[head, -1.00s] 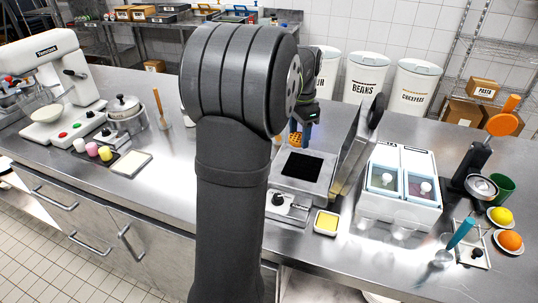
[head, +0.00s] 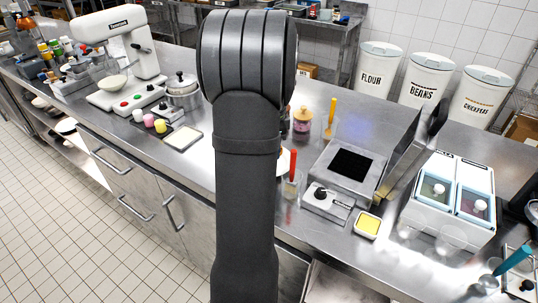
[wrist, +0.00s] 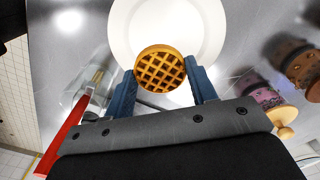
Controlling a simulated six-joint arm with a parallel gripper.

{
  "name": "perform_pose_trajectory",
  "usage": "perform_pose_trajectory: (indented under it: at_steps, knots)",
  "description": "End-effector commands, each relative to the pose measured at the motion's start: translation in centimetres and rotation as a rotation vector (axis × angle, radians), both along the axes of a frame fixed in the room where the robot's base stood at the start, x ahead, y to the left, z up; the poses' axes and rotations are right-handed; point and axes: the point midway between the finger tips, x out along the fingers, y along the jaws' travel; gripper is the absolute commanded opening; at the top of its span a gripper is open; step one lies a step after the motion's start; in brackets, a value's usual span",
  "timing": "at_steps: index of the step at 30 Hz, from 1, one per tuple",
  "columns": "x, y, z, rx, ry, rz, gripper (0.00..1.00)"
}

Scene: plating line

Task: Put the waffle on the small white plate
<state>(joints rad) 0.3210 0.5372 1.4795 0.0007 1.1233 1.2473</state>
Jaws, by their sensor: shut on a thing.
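The round, golden-brown waffle (wrist: 160,70) is between the two blue fingers of my gripper (wrist: 162,88) in the wrist view. My gripper is shut on it. The white plate (wrist: 215,22) lies beyond and beneath the waffle, which overlaps its near part in the picture. I cannot tell how high the waffle is above it. In the head view only a sliver of the plate (head: 283,164) shows at the right edge of my arm. My gripper and the waffle are hidden behind my arm there.
A red-handled tool (wrist: 64,135) stands in a clear container left of my gripper in the wrist view. Jars, one pink (wrist: 266,97), stand to the right. In the head view, the open waffle iron (head: 345,172) and a yellow-filled dish (head: 368,225) are right of my arm.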

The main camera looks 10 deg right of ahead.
Motion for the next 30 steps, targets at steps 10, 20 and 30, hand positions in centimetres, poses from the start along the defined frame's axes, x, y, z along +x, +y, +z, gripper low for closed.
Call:
perform_pose_trajectory:
  at_steps: [10, 20, 30]
  knots:
    - [1.3, 1.2, -2.4, 0.001, 0.002, -0.001, 0.42]
    - [1.3, 1.1, -5.1, 0.0, 0.0, -0.001, 0.42]
    - [1.3, 1.1, -5.3, 0.0, 0.001, -0.001, 0.73]
